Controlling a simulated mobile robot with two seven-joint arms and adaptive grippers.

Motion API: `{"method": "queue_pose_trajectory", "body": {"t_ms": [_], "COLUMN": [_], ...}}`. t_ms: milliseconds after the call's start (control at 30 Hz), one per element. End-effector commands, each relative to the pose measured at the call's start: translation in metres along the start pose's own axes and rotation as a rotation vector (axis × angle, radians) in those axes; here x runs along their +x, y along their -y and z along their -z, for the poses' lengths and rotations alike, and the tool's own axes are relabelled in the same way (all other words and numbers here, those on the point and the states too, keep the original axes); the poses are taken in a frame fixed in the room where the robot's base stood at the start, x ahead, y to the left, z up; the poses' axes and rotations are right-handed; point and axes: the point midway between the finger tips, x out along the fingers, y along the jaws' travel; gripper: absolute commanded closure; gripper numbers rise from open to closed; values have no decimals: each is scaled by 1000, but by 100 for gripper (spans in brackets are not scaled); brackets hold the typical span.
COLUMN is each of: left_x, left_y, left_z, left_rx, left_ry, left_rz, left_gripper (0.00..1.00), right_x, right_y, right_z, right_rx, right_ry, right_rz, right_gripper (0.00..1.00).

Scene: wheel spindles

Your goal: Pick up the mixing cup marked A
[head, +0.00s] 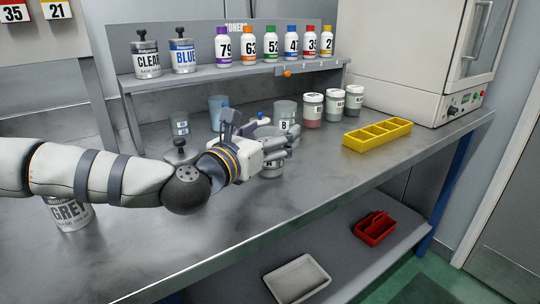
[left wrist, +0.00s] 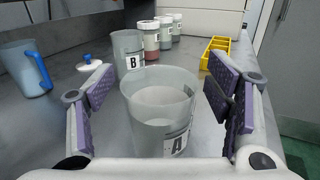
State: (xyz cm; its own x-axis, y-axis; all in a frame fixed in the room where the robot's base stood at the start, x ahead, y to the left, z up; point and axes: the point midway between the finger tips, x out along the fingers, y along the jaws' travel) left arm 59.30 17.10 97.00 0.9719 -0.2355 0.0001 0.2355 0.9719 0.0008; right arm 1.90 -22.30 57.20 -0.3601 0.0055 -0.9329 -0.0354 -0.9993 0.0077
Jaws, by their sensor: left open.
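The mixing cup marked A (left wrist: 158,112) is a clear, translucent cup with a white label. It stands upright on the metal bench, between the spread fingers of my left gripper (left wrist: 163,100) in the left wrist view. The purple finger pads are on both sides of it, with gaps showing, so the gripper is open. In the head view my left gripper (head: 278,148) hides most of this cup (head: 271,170). The mixing cup marked B (left wrist: 128,48) stands just behind it and also shows in the head view (head: 286,113). My right gripper is not in view.
A blue jug (left wrist: 25,68) stands left of the cups. Several lidded jars (head: 312,110) and a yellow divided tray (head: 377,134) are to the right. A grey paint can (head: 70,213) stands near my arm. The bench's front right is clear.

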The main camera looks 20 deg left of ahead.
Motion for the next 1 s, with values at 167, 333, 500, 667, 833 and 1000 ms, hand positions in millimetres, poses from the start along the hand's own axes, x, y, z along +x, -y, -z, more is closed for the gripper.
{"method": "queue_pose_trajectory", "body": {"t_ms": [167,333,500,667,833,1000], "left_x": [0,0,0,0,0,-8], "left_y": [0,0,0,0,0,16], "left_z": [0,0,0,0,-16,-58], "left_rx": [-1,-1,-1,-1,0,1], "left_ry": [-1,-1,0,0,5,11], "left_rz": [0,0,0,0,-1,6], "left_gripper": [27,63,81,81,81,81], "right_x": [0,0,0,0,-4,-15], "right_y": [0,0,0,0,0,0], "right_z": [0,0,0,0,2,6], "right_rx": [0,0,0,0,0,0], "right_ry": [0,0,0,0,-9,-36], "right_rz": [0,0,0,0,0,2], "right_gripper": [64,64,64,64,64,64]}}
